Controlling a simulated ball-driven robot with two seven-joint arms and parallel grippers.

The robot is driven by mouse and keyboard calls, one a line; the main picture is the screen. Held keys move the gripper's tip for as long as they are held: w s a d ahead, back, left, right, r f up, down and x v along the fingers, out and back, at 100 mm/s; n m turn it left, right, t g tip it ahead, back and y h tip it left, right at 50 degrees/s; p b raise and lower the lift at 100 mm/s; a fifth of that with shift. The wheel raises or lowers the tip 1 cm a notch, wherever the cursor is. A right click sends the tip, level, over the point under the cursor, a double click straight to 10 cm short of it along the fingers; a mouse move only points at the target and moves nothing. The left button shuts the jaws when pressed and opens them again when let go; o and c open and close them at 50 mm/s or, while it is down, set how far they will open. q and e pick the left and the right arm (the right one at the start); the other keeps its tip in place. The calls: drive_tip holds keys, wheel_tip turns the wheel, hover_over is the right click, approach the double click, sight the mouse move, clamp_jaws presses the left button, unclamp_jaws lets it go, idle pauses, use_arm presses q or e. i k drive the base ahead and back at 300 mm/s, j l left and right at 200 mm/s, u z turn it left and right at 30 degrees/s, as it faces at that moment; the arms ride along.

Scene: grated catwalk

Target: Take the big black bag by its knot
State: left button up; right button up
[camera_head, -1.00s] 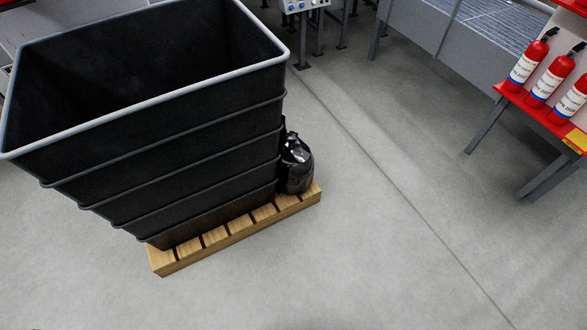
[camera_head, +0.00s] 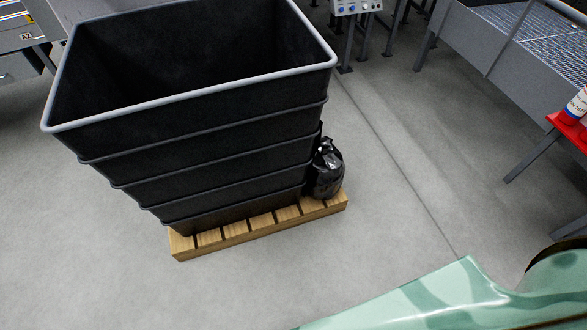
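A shiny black bag (camera_head: 328,172) stands upright on the right end of a wooden pallet (camera_head: 262,226). It is beside the right side of a stack of large black bins, which hides part of it. The bag narrows toward its top, where a knot may be, but it is too small and dark to make out clearly.
The black bin stack (camera_head: 190,135) fills much of the left and centre.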

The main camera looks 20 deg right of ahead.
sight(325, 179)
drive_tip(key=i+l+u, duration=0.15)
drive_tip(key=l+u, duration=0.35)
drive_tip(key=l, duration=0.35)
drive_tip(key=l+u, duration=0.5)
drive_tip(key=l, duration=0.35)
